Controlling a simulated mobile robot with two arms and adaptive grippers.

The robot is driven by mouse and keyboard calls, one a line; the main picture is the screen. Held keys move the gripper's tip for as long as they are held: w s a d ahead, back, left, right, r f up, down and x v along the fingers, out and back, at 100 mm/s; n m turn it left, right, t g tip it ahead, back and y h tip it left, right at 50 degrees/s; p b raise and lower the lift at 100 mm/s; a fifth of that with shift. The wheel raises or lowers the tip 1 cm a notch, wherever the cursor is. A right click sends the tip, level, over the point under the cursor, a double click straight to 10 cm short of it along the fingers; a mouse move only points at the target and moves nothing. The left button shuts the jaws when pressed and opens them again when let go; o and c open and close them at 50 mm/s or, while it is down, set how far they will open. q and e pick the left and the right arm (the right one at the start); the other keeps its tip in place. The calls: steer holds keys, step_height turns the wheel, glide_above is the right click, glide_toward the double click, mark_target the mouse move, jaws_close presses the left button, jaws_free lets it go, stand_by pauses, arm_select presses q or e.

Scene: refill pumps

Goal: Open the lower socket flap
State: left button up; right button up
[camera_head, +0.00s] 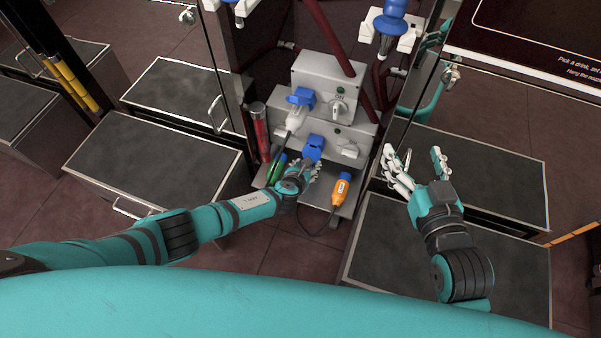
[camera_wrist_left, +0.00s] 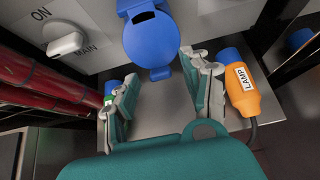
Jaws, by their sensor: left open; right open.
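The lower socket is blue and sits on the front of the lower grey box. In the head view its blue cover (camera_head: 313,147) shows just above my left gripper (camera_head: 300,177). In the left wrist view the blue socket (camera_wrist_left: 150,38) is at top centre, with a dark slot near its top and a small tab at its bottom. I cannot tell how far its flap is raised. My left gripper (camera_wrist_left: 157,95) is open and empty, with its fingers below and to either side of the socket. My right gripper (camera_head: 420,165) is open and empty, off to the right.
A white plug (camera_head: 292,120) sits at the upper blue socket (camera_head: 300,96). A green-marked plug (camera_head: 277,168) and the orange LAMP plug (camera_head: 342,188) flank my left gripper on the grey shelf (camera_wrist_left: 170,148). A MAIN switch knob (camera_wrist_left: 65,43) is left of the lower socket.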

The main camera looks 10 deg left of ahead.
arm_select(q)
steer(key=v, duration=1.1)
steer(key=shift+s+a+r, duration=0.1)
steer(key=shift+r, duration=0.05)
